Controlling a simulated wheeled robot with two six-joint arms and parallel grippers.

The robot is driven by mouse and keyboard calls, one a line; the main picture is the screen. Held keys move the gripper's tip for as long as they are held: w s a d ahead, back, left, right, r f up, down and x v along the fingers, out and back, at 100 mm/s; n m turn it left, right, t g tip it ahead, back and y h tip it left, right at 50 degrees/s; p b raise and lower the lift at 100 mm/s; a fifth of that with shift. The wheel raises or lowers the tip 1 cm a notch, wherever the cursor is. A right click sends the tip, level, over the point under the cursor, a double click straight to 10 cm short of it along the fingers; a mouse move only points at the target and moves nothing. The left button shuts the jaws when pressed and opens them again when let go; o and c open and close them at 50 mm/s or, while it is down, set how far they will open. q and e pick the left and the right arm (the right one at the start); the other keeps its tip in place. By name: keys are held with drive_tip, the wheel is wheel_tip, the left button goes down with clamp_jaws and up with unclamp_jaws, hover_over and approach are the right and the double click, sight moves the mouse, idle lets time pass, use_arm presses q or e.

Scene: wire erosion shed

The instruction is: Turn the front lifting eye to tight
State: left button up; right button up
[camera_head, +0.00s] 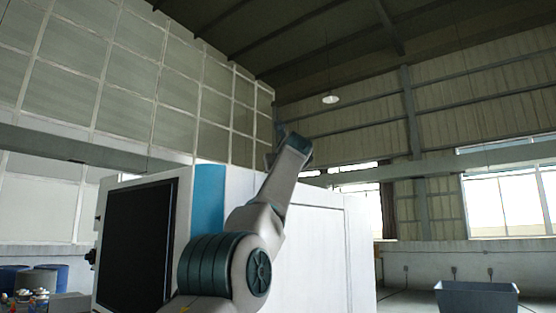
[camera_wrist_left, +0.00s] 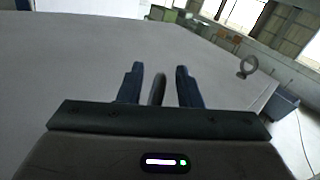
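In the left wrist view, my left gripper (camera_wrist_left: 157,84) is open, its two dark blue fingers standing on either side of a grey lifting eye (camera_wrist_left: 157,89). The eye is seen nearly edge-on, with a gap to each finger, and its base is hidden behind the gripper body. A second lifting eye (camera_wrist_left: 247,66), a round ring, stands at the right on the pale machine top (camera_wrist_left: 60,60). In the head view, my arm rises in front of the white machine (camera_head: 325,250); the fingers and the eyes cannot be made out there. My right gripper is in neither view.
The machine has a dark front panel (camera_head: 140,245) and a blue stripe. A grey bin (camera_head: 477,298) stands on the floor at the right. Blue drums (camera_head: 50,275) stand at the far left. The machine top around the gripper is clear.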

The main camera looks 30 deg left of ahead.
use_arm(q)
drive_tip(key=shift+w+a+r, duration=0.1)
drive_tip(key=shift+w+a, duration=0.05)
drive_tip(key=shift+w, duration=0.05)
drive_tip(key=shift+a, duration=0.1)
drive_tip(key=shift+c, duration=0.4)
clamp_jaws()
drive_tip(key=shift+h, duration=0.3)
drive_tip(key=shift+m+t+h+b, duration=0.55)
drive_tip(key=shift+m+t+h, duration=0.15)
drive_tip(key=shift+t, duration=0.1)
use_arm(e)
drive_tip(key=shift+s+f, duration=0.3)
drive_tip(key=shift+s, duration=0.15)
